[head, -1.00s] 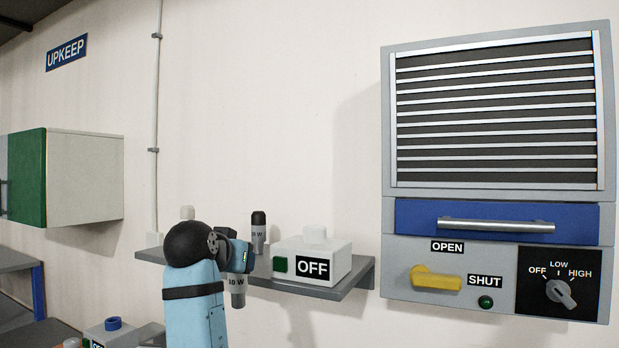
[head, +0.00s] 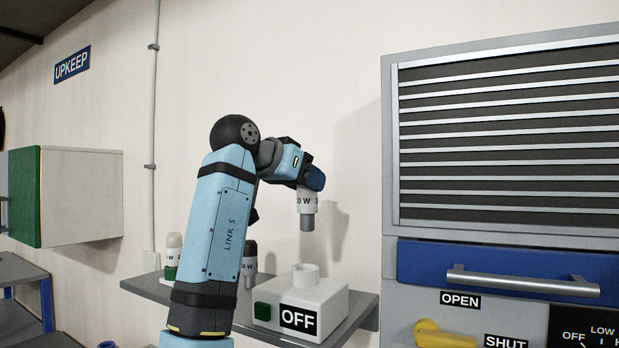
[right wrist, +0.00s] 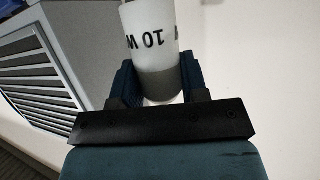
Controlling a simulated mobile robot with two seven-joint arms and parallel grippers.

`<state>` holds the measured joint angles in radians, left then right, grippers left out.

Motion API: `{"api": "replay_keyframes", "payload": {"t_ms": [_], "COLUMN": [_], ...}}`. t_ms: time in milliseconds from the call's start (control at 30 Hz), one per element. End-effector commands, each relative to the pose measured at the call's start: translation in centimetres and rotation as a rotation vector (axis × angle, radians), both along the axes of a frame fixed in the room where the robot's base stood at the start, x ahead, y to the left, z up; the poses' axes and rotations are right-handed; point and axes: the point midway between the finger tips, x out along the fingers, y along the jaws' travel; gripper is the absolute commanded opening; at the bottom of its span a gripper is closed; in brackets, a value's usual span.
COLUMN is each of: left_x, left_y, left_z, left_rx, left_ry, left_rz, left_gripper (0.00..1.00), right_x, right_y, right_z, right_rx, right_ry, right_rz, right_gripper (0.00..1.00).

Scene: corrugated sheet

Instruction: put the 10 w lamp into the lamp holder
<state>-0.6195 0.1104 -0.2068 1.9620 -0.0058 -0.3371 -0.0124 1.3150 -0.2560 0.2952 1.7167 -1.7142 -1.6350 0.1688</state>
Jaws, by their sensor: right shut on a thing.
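The 10 W lamp (head: 307,204) is a white cylinder with a grey lower end. It hangs upright in my right gripper (head: 311,182), above the lamp holder and clear of it. In the right wrist view the lamp (right wrist: 149,42) shows its "10 W" print between the dark blue fingers (right wrist: 158,82), which are shut on it. The lamp holder (head: 330,302) is a white box with a round open socket (head: 305,273) on top, a green button and an OFF sign. My left gripper is not in view.
The holder stands on a grey wall shelf (head: 358,312). A white lamp (head: 174,241) and a dark-topped lamp (head: 250,250) stand left of it, partly behind my right arm. A grey cabinet with a blue drawer (head: 420,262) and bar handle is close on the right.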

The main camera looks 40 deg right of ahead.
Motion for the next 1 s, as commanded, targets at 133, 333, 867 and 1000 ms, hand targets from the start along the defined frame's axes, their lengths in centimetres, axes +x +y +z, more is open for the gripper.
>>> {"api": "replay_keyframes", "payload": {"t_ms": [133, 333, 867, 1000], "left_x": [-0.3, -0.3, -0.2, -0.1], "left_y": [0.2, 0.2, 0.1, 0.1], "left_z": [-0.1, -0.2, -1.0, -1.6], "left_rx": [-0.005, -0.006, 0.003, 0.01], "left_ry": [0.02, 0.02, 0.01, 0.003], "left_rz": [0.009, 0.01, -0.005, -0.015], "left_gripper": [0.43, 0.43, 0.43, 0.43], "right_x": [0.3, 0.3, 0.3, 0.3], "right_y": [0.1, 0.1, 0.3, 0.3], "right_z": [-0.1, -0.1, -2.3, -3.7], "right_rx": [0.0, -0.001, 0.003, 0.003], "right_ry": [0.0, 0.0, -0.001, -0.001], "right_rz": [0.009, 0.009, 0.01, 0.009], "right_gripper": [0.16, 0.16, 0.16, 0.16]}}
